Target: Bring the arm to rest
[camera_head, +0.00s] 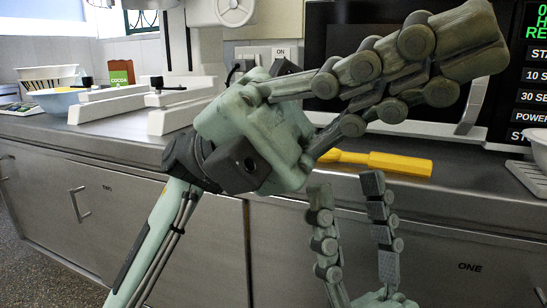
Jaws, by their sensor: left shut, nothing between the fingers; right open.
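My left gripper (468,46) is large and close to the camera at the upper right. Its arm rises from the lower left, and its jointed fingers are shut with nothing between them. They point up and right in front of the dark appliance. My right gripper (346,190) is lower, at the bottom middle, with its fingers pointing up. It is open and empty, its two fingers apart, in front of the cabinet fronts. The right arm below it is mostly out of frame.
A metal counter (120,128) runs across the view above steel cabinets (200,230). A yellow object (400,164) lies on it behind my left gripper. A microwave (525,75) stands at the right. Bowls (58,101) and a green carton (121,71) are at the left, near pale bar-shaped stands (110,105).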

